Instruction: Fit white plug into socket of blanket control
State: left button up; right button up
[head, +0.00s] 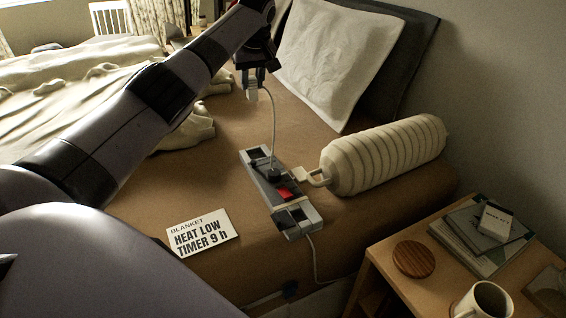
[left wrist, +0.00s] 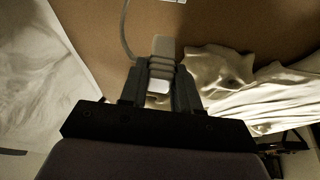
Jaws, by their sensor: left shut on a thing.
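My left gripper (head: 254,78) is above the bed, up and left of the blanket control, shut on the white plug (head: 252,95). In the left wrist view the ribbed plug (left wrist: 163,50) sits between the two fingers (left wrist: 160,88), its end sticking out past them. A thin pale cable (head: 271,120) runs from the plug down to the control. The blanket control (head: 293,211) is a long grey box lying on the bed, with a red switch, dark parts and a slider. I cannot make out its socket for certain. The plug is apart from the control. My right gripper is out of view.
A cream ribbed bolster (head: 385,157) lies right of the control. A card (head: 202,232) reads blanket, heat low, timer 9 h. Pillows (head: 335,60) and a rumpled blanket (head: 75,95) lie farther back. A bedside table (head: 400,297) holds a mug (head: 482,302) and books.

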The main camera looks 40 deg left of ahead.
pick_arm(q)
jog(key=shift+d+f+m, duration=0.1)
jog(key=shift+d+m, duration=0.35)
jog(key=shift+m, duration=0.15)
jog(key=s+d+m+g+h+p, duration=0.15)
jog(key=s+d+m+h, duration=0.35)
jog(key=d+m, duration=0.9)
jog(key=s+d+m+g+h, duration=0.3)
jog(key=s+d+m, duration=0.45)
jog(key=m, duration=1.15)
jog(key=shift+m, duration=0.4)
jog(key=f+b, duration=0.2)
jog(key=f, duration=0.4)
jog(key=f+b, duration=0.2)
jog(key=f, duration=0.4)
jog(key=f+b, duration=0.2)
jog(key=f, duration=0.5)
jog(key=shift+w+d, duration=0.25)
jog(key=shift+d, duration=0.15)
jog(key=shift+f, duration=0.3)
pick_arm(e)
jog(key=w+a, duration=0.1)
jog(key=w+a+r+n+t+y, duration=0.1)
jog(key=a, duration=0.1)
